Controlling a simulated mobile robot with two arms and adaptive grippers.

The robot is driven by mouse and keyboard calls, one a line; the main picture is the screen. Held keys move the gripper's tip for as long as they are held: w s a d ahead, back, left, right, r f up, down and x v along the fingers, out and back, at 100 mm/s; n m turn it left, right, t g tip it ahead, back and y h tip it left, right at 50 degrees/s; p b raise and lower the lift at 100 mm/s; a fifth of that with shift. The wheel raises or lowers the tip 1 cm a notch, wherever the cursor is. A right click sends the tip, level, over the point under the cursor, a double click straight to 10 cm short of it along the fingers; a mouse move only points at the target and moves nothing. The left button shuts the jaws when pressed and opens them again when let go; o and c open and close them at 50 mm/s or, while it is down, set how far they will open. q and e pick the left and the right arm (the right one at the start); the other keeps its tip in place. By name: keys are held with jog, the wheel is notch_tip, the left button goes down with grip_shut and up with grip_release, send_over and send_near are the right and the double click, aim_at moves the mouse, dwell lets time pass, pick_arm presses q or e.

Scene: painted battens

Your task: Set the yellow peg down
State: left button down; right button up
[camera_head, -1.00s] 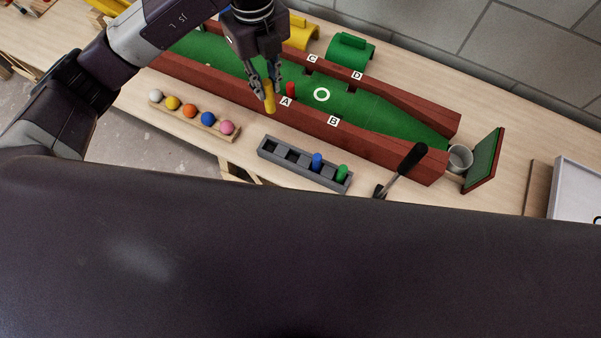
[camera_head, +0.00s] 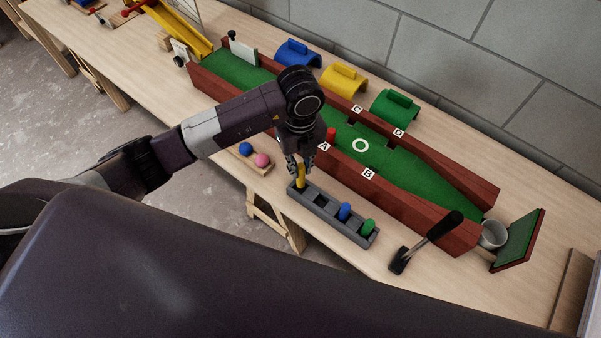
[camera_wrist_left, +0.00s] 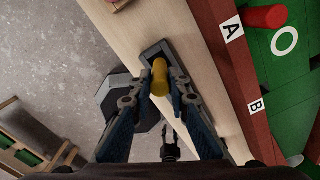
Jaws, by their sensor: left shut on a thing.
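My left gripper (camera_head: 300,166) is shut on the yellow peg (camera_head: 300,178), which points down at the left end of the grey peg rack (camera_head: 325,222). In the left wrist view the yellow peg (camera_wrist_left: 159,78) sits between the fingers (camera_wrist_left: 158,84), over the end of the grey rack (camera_wrist_left: 158,50). I cannot tell whether its lower end is inside the slot. A blue peg (camera_head: 345,211) and a green peg (camera_head: 368,227) stand in the rack's right slots. A red peg (camera_head: 331,134) stands at the board by label A. My right gripper is not in view.
The green lane's red-brown near wall (camera_head: 400,204) runs just behind the rack. A black-handled mallet (camera_head: 428,240) lies to the right. A ball holder with a pink ball (camera_head: 262,160) is left of the gripper. Blue, yellow and green arches (camera_head: 394,108) stand behind the lane.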

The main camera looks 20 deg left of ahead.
aim_at(300, 176)
pick_arm(q)
jog(key=shift+f, duration=2.1)
jog(key=shift+f, duration=0.15)
jog(key=c, duration=1.8)
grip_release()
notch_tip(300, 176, up, 12)
jog(key=shift+r+b, duration=0.2)
jog(key=shift+b, duration=0.35)
